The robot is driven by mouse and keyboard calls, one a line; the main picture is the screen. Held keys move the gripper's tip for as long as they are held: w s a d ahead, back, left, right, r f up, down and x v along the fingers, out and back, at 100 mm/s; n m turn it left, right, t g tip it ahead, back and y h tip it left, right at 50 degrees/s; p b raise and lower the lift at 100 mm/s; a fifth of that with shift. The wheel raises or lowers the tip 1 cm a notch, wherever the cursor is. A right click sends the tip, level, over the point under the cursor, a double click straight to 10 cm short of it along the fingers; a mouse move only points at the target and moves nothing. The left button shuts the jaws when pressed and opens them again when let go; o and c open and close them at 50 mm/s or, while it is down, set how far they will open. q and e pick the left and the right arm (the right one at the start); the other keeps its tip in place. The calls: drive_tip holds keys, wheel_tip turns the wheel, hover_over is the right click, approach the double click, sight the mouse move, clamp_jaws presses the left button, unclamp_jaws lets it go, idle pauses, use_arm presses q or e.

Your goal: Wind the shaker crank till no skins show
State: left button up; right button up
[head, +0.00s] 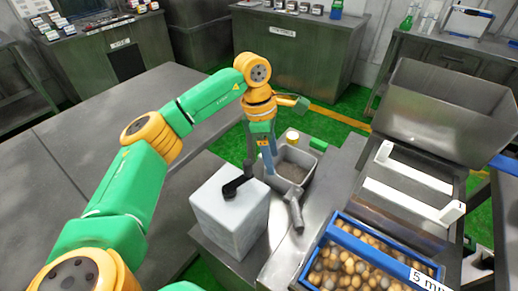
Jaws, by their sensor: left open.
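A pale grey box (232,213) stands at the middle of the view with a black crank arm (237,186) on its top. The crank arm slants up and to the right, toward my left gripper (268,170). The gripper points down with its blue fingers open, just right of the crank's far end. I cannot tell whether a finger touches the crank. A blue-rimmed tray (340,238) at the lower right holds many brown and pale round pieces, and a "5 mm" label is on its edge. Skins cannot be made out at this size. My right gripper is not in view.
A grey bin (318,160) with brown contents stands behind the gripper. A grey bar (296,215) sticks out in front of it. A metal hopper (440,115) and white cross-bars (405,196) stand at the right. The table (110,125) at the left looks bare.

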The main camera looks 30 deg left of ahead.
sight(247, 162)
use_arm(q)
drive_tip(key=a, duration=0.2)
drive_tip(key=s+a+r+y, duration=0.1)
drive_tip(key=a, duration=0.1)
drive_tip(key=a+r+y, duration=0.1)
drive_tip(key=a, duration=0.1)
drive_tip(key=shift+s+r+n, duration=0.2)
drive_tip(key=shift+s+n, duration=0.05)
drive_tip(key=shift+n, duration=0.05)
wheel_tip(247, 162, down, 7)
drive_tip(key=shift+s+d+r+p, duration=0.1)
drive_tip(key=shift+s+r+p, duration=0.05)
drive_tip(key=shift+p, duration=0.4)
drive_tip(key=shift+s, duration=0.1)
drive_tip(key=shift+c, duration=0.3)
drive_tip(key=shift+d, duration=0.1)
clamp_jaws()
